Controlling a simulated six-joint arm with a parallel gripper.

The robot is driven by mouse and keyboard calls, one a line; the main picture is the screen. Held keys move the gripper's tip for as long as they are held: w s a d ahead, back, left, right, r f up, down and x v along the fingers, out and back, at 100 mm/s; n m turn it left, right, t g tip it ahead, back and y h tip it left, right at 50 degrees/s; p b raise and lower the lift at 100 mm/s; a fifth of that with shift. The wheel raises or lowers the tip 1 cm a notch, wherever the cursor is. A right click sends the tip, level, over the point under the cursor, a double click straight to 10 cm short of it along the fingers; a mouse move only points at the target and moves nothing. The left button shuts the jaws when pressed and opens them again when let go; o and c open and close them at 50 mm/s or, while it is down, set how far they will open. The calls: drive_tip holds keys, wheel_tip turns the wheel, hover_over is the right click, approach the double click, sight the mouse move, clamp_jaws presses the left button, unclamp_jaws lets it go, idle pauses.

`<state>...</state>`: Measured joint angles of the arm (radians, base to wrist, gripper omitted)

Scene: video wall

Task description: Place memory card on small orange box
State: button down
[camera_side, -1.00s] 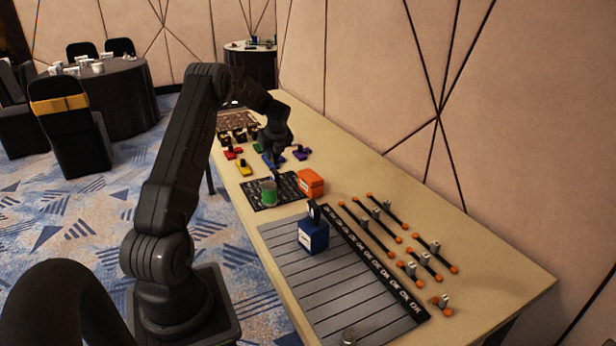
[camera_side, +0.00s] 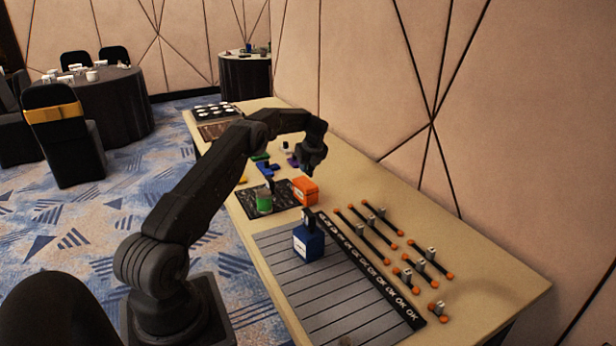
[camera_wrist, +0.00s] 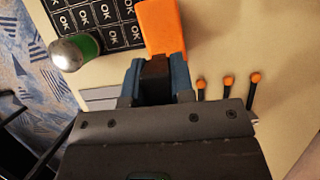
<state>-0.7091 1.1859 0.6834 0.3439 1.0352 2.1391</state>
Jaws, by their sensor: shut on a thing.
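My gripper (camera_side: 311,168) is above the small orange box (camera_side: 305,192), which stands on the table at the edge of the dark mat. In the wrist view, my gripper (camera_wrist: 157,72) is shut on a small dark piece, seemingly the memory card (camera_wrist: 155,80), between its two blue-grey fingers. The orange box (camera_wrist: 163,28) shows just beyond the fingertips, its near part hidden by them. The card looks apart from the box in the side view, where it is too small to make out.
A blue box (camera_side: 308,243) stands on a grey lined mat (camera_side: 330,308). Several orange-tipped rods (camera_side: 352,229) lie at the right. Coloured pieces (camera_side: 265,168) lie behind.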

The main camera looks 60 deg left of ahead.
sight(308, 175)
drive_tip(key=shift+w+f, duration=0.1)
drive_tip(key=shift+f, duration=1.95)
drive_tip(key=shift+f, duration=0.15)
drive_tip(key=c, duration=1)
unclamp_jaws()
